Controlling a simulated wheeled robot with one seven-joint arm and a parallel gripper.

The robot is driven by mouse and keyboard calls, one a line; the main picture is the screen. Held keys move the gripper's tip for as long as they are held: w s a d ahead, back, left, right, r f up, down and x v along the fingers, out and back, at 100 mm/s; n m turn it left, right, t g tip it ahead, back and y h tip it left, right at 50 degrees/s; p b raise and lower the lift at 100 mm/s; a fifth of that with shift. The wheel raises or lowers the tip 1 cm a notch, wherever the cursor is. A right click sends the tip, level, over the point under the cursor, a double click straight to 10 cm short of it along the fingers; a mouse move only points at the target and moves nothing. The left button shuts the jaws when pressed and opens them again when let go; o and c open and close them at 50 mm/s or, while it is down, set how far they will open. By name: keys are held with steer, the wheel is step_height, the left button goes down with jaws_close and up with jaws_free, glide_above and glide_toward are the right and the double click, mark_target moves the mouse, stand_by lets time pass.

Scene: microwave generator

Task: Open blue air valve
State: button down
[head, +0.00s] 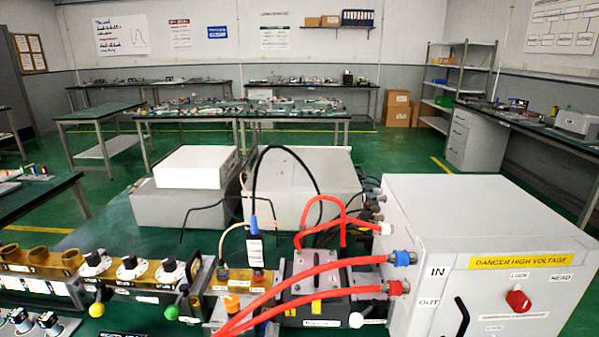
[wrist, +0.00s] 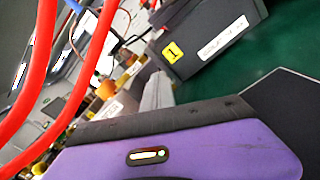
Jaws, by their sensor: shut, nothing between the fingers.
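In the head view a valve block (head: 130,268) with several black-and-white dials stands at the lower left. A yellow ball knob (head: 97,310) and a green ball knob (head: 172,313) sit below it. My gripper (wrist: 155,122), purple with a dark edge, fills the bottom of the wrist view, shut and empty. It is not seen in the head view.
The white high-voltage cabinet (head: 480,260) stands at the right, with a red knob (head: 518,300). Red hoses (head: 300,275) run left from it and also cross the wrist view (wrist: 85,75). A dark box (wrist: 208,35) with a yellow label lies ahead of my gripper.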

steer(key=shift+d+r, duration=0.15)
steer(key=shift+r, duration=0.1)
steer(key=shift+s+p, duration=0.9)
steer(key=shift+s, duration=2.1)
